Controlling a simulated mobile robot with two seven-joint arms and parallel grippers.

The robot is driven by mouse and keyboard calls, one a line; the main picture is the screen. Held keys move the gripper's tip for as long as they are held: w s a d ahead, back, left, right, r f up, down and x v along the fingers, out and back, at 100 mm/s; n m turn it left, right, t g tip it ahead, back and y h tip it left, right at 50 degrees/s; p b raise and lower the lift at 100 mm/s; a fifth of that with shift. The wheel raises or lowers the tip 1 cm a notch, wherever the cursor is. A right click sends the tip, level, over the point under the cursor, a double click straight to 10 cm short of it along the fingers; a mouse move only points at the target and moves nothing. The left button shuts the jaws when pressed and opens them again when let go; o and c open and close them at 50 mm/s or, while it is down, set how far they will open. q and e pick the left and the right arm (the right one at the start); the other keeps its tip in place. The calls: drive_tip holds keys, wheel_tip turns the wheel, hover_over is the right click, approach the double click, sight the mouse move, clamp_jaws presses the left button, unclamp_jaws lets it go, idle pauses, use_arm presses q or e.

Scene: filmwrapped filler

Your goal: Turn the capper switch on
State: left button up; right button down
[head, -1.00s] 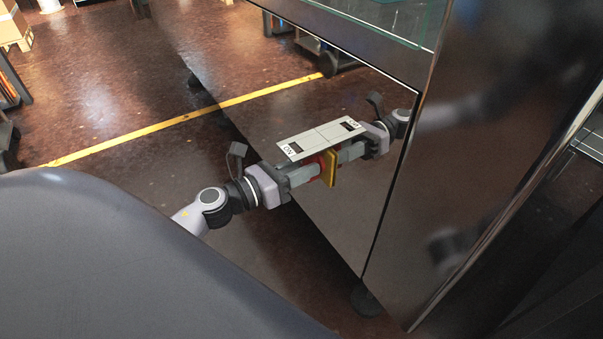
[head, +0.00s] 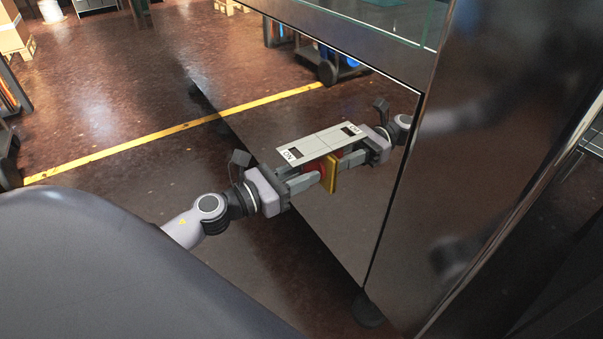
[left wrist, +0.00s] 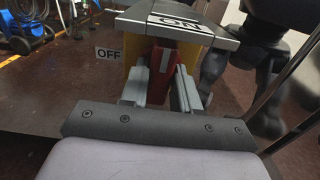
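The capper switch is a red handle (head: 317,168) on a yellow base (head: 330,173), mounted on a mirror-like panel. A grey hood above it carries an "ON" label (head: 289,153). In the left wrist view, the red handle (left wrist: 162,62) has a white stripe, and an "OFF" label (left wrist: 107,53) is at its left. My left gripper (head: 310,178) is at the switch below the hood. Its fingers (left wrist: 161,90) stand apart with the red handle between them. I cannot tell whether they press on it. My right gripper is out of view.
The shiny panel (head: 330,225) mirrors my left arm and the switch. A dark cabinet side (head: 475,170) stands at the right. The floor at the left, with a yellow line (head: 130,146), is open. A dark cart (head: 325,65) appears at the back.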

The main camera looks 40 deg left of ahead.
use_arm(q)
drive_tip(key=o, duration=0.3)
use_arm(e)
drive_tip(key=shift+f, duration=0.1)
use_arm(q)
drive_tip(key=shift+s, duration=0.1)
drive_tip(key=shift+b+v, duration=0.6)
drive_tip(key=shift+v, duration=2.9)
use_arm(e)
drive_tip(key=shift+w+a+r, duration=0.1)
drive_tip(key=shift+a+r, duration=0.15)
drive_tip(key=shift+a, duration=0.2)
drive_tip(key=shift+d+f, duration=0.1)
